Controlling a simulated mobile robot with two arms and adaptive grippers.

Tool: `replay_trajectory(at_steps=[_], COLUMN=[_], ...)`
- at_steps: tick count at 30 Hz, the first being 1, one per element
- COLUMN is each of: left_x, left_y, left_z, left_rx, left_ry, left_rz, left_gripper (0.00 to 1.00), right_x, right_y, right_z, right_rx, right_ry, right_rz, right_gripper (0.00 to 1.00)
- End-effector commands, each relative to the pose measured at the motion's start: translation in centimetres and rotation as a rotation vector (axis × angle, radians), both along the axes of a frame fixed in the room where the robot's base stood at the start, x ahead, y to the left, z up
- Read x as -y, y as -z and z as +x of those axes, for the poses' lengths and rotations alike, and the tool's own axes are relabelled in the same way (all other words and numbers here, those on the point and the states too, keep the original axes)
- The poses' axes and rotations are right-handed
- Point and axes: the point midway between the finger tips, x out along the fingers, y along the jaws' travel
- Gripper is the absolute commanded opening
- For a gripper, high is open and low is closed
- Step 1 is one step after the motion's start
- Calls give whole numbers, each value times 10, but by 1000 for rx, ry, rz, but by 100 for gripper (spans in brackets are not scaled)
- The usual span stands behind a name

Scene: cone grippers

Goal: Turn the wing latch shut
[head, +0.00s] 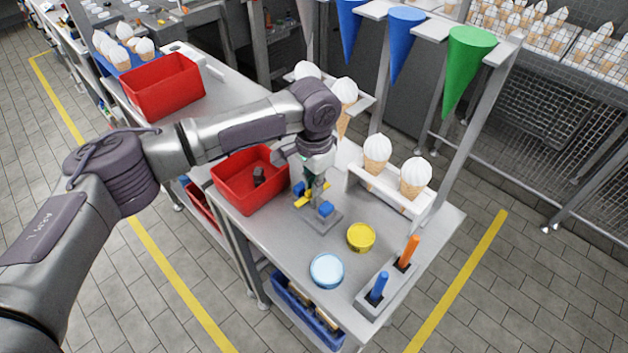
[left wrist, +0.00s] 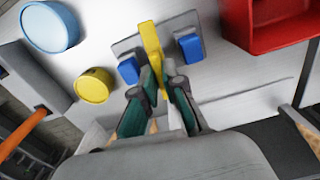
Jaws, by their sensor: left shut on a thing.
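The wing latch is a yellow wing (head: 303,201) on a grey plate (head: 322,227), with one blue block (head: 326,208) and another blue block (head: 298,188) on either side. The plate lies on the metal table. In the left wrist view the yellow wing (left wrist: 150,42) runs between the two blue blocks, crosswise to the line joining them. My left gripper (head: 314,190) reaches down from above and is shut on the yellow wing; its fingers (left wrist: 158,76) hide part of it. My right gripper is not in view.
A red bin (head: 232,187) holding a dark object stands left of the latch. A yellow tin (head: 361,237), a light blue tin (head: 327,270) and a stand with a blue peg (head: 379,285) and an orange peg (head: 408,250) are in front. Ice-cream cones (head: 377,150) stand in a rack behind.

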Motion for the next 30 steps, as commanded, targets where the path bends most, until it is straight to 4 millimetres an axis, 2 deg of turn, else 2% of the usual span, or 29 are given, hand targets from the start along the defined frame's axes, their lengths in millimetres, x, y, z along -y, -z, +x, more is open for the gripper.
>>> replay_trajectory(at_steps=[12,30], left_x=[2,2], left_y=[-3,-1], left_z=[-2,-4], left_rx=[-3,-1], left_ry=[347,917], left_rz=[-3,-2], left_gripper=[0,0], right_x=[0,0], right_y=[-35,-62], right_z=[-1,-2], right_rx=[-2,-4], right_ry=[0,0], right_rz=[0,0], right_gripper=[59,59])
